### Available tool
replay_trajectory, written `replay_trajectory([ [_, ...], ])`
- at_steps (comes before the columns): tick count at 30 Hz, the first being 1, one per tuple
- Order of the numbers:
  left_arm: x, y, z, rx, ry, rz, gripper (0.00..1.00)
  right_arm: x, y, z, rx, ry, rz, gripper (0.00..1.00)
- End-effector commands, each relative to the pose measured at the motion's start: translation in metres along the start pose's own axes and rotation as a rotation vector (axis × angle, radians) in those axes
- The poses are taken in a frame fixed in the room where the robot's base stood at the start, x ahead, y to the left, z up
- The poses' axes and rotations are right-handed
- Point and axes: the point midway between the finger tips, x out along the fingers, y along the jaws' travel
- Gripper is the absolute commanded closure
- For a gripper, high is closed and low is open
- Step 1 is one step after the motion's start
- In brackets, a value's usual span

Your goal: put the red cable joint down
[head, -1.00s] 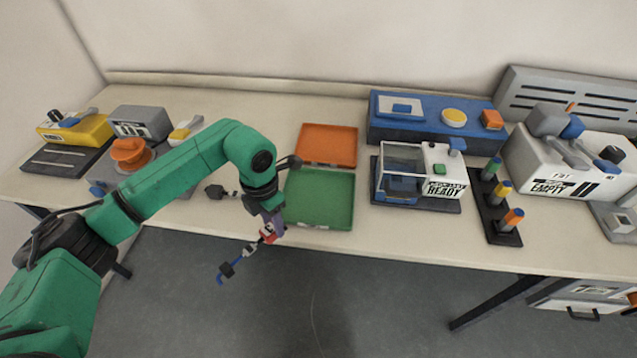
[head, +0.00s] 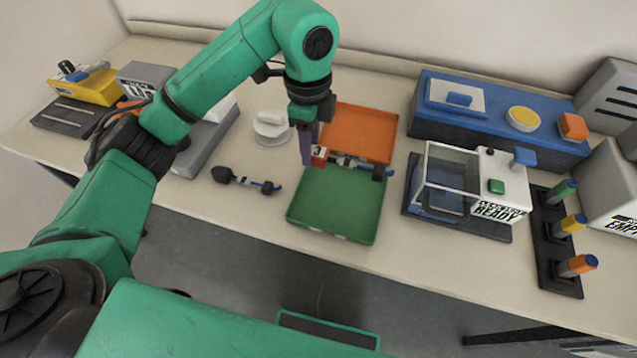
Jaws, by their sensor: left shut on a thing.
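The red cable joint (head: 319,154) is a small red block with a white mark, with a dark cable and connector stretching to the right and a blue end. My left gripper (head: 310,150) points down and is shut on the red cable joint. It holds the joint over the far edge of the green tray (head: 330,235), near the orange tray (head: 362,118). I cannot tell the exact height above the trays. The gripper partly hides the joint's left side. My right gripper is not in view.
A black and blue cable piece (head: 245,182) lies on the table left of the green tray. A white round object (head: 270,127) stands behind it. The machine labelled READY (head: 470,190) stands right of the trays. The green tray looks empty.

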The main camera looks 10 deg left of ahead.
Motion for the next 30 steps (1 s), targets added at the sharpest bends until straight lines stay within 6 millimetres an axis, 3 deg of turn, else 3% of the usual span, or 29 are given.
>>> replay_trajectory([
  [1, 0.018, 0.001, 0.0, -0.001, 0.001, 0.007, 1.0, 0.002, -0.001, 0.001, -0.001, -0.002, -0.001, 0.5],
  [6, 0.063, 0.001, 0.001, 0.0, -0.001, 0.004, 1.0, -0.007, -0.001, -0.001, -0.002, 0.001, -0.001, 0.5],
  [15, 0.115, 0.0, 0.0, 0.0, -0.001, 0.001, 1.0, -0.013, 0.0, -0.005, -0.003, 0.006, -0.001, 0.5],
  [25, 0.123, -0.001, 0.0, 0.002, 0.0, -0.001, 1.0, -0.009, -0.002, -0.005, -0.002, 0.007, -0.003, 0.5],
  [26, 0.123, -0.001, 0.0, 0.002, 0.0, -0.001, 0.54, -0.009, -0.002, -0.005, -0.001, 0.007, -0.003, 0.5],
  [27, 0.122, -0.001, 0.0, 0.002, 0.0, -0.001, 0.39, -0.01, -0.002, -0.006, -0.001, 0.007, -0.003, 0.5],
  [28, 0.122, -0.001, 0.0, 0.002, 0.0, -0.001, 0.28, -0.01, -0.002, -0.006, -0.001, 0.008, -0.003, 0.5],
  [30, 0.122, -0.001, 0.0, 0.002, 0.0, -0.001, 0.28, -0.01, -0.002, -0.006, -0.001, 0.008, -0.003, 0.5],
])
